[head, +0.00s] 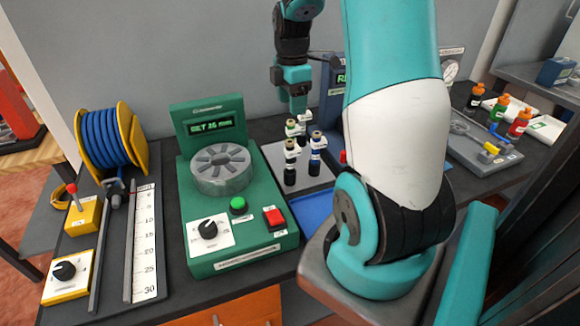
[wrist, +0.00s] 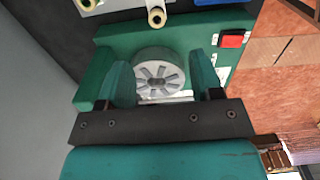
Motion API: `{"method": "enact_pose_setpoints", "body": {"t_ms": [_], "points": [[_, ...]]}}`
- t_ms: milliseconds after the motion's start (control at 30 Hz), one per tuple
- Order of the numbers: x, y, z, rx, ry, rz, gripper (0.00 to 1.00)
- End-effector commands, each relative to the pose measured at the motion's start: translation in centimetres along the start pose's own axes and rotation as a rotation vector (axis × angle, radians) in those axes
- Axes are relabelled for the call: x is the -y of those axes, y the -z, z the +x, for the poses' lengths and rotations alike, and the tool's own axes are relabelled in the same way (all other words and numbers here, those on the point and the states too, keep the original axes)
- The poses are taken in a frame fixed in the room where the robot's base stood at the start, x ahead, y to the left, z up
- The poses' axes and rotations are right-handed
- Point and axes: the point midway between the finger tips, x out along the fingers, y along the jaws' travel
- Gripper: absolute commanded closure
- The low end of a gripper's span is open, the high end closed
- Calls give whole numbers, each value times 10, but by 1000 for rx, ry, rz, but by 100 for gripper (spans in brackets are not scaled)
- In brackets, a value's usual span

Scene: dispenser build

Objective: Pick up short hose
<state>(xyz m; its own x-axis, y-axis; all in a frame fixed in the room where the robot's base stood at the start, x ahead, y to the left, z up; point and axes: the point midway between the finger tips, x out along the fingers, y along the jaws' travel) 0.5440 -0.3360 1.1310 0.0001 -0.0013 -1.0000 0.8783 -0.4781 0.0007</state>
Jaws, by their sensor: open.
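I cannot pick out a short hose for certain. Several short upright pieces with dark lower parts and pale tags (head: 290,165) stand on a grey plate right of the green machine. Two tube-like pieces with pale yellow ends also show at the top edge of the wrist view (wrist: 156,17); I cannot tell if one is the hose. My gripper (head: 293,106) is above and behind the upright pieces in the head view. In the wrist view my gripper (wrist: 161,68) is open, with nothing between its teal fingers; the green machine's grey wheel shows beyond them.
The green machine (head: 243,225) has a grey slotted wheel (head: 220,170) on top. A blue hose coil on a yellow reel (head: 104,138) stands at the left, behind a white ruler (head: 144,240). Bottles with orange caps (head: 497,108) stand at the right. A blue tray (head: 317,207) lies near the front.

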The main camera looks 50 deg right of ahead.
Motion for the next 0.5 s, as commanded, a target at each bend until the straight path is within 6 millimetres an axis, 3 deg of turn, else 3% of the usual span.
{"method": "enact_pose_setpoints", "body": {"t_ms": [300,500], "points": [[2,1,70,-2,10,-2,40],[1,2,102,-1,4,-2,40]]}}
